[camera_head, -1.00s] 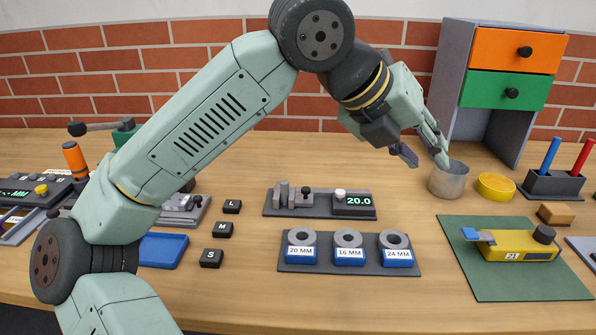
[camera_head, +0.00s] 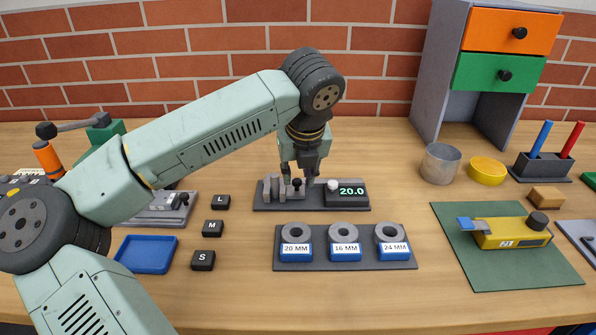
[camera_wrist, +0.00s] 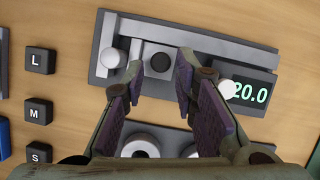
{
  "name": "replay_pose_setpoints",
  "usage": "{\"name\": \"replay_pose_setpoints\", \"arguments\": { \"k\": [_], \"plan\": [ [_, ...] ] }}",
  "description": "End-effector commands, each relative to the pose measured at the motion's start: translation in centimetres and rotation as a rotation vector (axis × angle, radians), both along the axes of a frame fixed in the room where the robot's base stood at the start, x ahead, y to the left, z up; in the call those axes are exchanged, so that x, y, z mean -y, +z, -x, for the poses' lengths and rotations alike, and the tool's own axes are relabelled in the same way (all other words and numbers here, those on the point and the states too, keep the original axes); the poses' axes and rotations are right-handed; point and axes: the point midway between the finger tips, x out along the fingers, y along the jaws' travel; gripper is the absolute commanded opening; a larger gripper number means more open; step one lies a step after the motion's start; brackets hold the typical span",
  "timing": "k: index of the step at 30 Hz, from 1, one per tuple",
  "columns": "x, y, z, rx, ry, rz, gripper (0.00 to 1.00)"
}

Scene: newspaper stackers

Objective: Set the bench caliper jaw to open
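The bench caliper (camera_head: 263,205) is a dark grey base with grey jaw blocks, a black knob (camera_head: 297,182), a white knob (camera_head: 333,184) and a green display (camera_head: 351,191) reading 20.0. In the wrist view, the caliper (camera_wrist: 104,41) shows its black knob (camera_wrist: 160,62) between the fingertips, with a gap on each side. My gripper (camera_head: 298,177) points down over the caliper with its fingers spread and nothing held. In the wrist view, my gripper (camera_wrist: 160,71) has its right finger just left of the white knob (camera_wrist: 228,89). Fingertip height above the base is unclear.
A dark tray (camera_head: 282,263) with rings labelled 20, 16 and 24 MM lies in front of the caliper. Blocks S, M and L (camera_head: 212,228) and a blue tray (camera_head: 146,254) are left. A metal cup (camera_head: 440,164) and a yellow tool on a green mat (camera_head: 458,270) are right.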

Motion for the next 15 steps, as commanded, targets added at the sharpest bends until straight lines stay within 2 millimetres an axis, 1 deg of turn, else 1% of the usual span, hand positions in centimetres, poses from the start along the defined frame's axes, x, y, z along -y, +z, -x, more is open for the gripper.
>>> {"name": "replay_pose_setpoints", "arguments": {
  "k": [5,13,15],
  "plan": [
    [-0.04,-1.05,-0.41,-0.001,-0.001,0.001,0.26],
    [-0.04,-1.19,-0.47,0.001,-0.001,0.000,0.26],
    [-0.04,-1.18,-0.47,0.001,-0.001,0.000,0.22]
  ]
}}
